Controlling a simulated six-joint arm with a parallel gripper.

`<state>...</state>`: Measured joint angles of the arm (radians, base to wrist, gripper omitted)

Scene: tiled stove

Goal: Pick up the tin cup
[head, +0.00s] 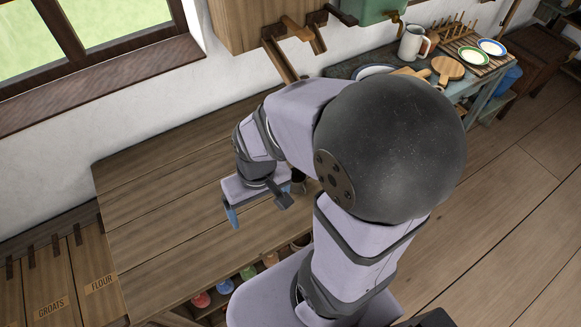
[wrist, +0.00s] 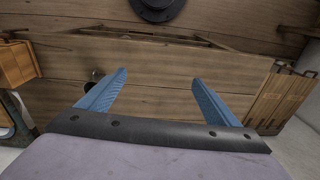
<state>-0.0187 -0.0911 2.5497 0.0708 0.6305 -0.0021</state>
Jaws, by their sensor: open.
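A small dark, round metal vessel, probably the tin cup (head: 299,186), stands on the wooden table (head: 150,215), partly hidden by my arm in the head view. In the wrist view the cup (wrist: 95,75) shows small, to the left of the left finger and partly behind it. My gripper (head: 266,199) is above the table, fingers pointing down. In the wrist view the blue fingers of my gripper (wrist: 160,77) are wide apart, with only bare table planks seen between them. The cup is outside the fingers; I cannot tell the exact height gap.
Several coloured jars (head: 225,287) sit on a shelf below the table's front edge. Bins marked groats and flour (head: 60,275) stand at the left. A wooden wall cupboard (head: 240,22) hangs behind. A side counter holds a mug (head: 411,42) and plates. The table's left half is clear.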

